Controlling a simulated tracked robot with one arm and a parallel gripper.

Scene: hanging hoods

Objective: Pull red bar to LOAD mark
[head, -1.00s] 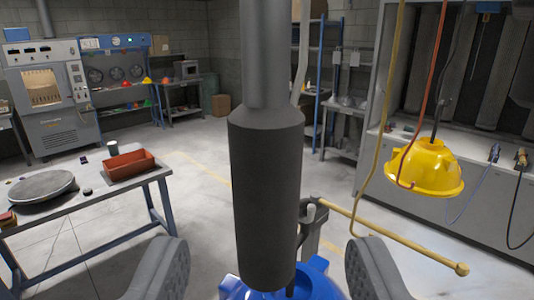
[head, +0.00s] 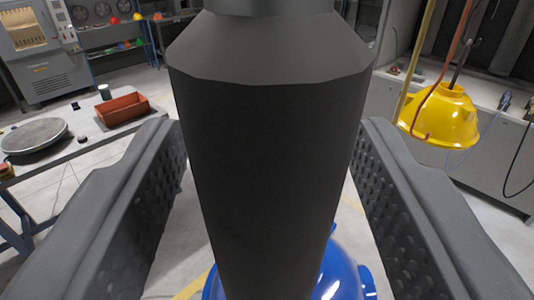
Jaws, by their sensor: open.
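My gripper (head: 270,148) is open, with one dark finger on each side of a thick dark grey upright cylinder (head: 270,100). I see no red bar as such and no LOAD mark; the cylinder hides the middle of the view. A thin red-orange hooked rod (head: 449,55) hangs at the right, with its hook at the yellow hood (head: 446,116).
A blue hood (head: 345,268) shows below the cylinder, partly hidden. A yellow hanging rod (head: 416,50) is at the right. At the left, a table holds a red tray (head: 122,107) and a round grey plate (head: 34,136). A grey cabinet with a counter stands behind the yellow hood.

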